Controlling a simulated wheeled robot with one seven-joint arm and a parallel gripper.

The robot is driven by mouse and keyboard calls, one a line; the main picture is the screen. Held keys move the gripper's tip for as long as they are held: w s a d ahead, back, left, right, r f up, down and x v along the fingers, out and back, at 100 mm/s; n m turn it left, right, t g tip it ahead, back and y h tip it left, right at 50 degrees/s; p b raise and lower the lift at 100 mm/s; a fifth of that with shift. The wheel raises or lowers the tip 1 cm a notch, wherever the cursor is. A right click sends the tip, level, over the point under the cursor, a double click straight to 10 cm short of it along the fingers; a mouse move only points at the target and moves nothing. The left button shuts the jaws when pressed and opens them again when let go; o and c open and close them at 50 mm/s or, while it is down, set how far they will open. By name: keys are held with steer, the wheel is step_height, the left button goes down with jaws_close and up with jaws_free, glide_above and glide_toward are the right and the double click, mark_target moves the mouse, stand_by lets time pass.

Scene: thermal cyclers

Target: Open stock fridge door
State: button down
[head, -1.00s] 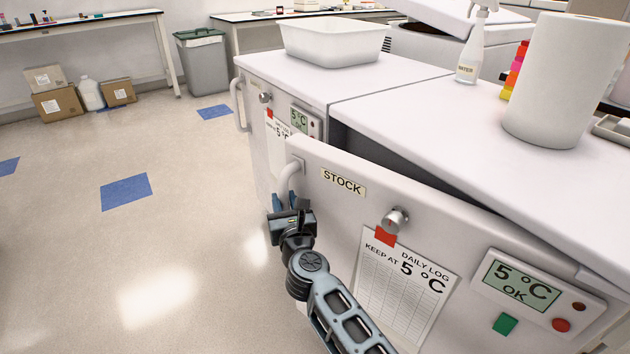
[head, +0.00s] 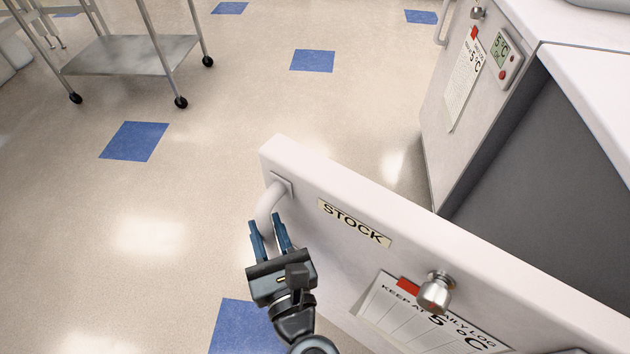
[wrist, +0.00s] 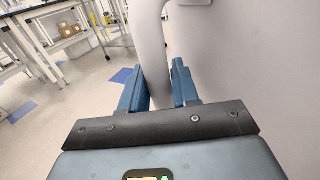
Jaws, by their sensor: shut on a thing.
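The stock fridge door (head: 400,235) stands swung open, away from its body, with a STOCK label (head: 354,222), a round metal knob (head: 435,291) and a paper log (head: 420,318) on its front. Its curved white handle (head: 268,208) is near the door's free edge. My gripper (head: 268,232) is shut on the handle, with a blue finger on each side of it. In the wrist view the handle (wrist: 153,60) runs between the two fingers. The fridge's dark grey side or opening (head: 530,150) shows behind the door; shelves inside are not visible.
A second fridge (head: 455,115) with its own log and display stands beyond the door. A wheeled metal cart (head: 130,52) stands at the upper left. The floor left of the door is clear, with blue tiles.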

steer(key=s+a+n+g+y+b, duration=0.1)
steer(key=s+a+n+g+y, duration=0.1)
steer(key=s, duration=0.9)
steer(key=s+a+n+g+y+b, duration=0.1)
steer(key=s+a+y, duration=0.3)
steer(key=s, duration=0.8)
steer(key=shift+a+n+g+b, duration=0.45)
steer(key=shift+n+b, duration=0.2)
steer(key=shift+n, duration=0.15)
steer(key=c, duration=1)
jaws_free()
steer(key=shift+s, duration=0.1)
steer(key=shift+b+v, duration=1.7)
steer(key=shift+v, duration=2.15)
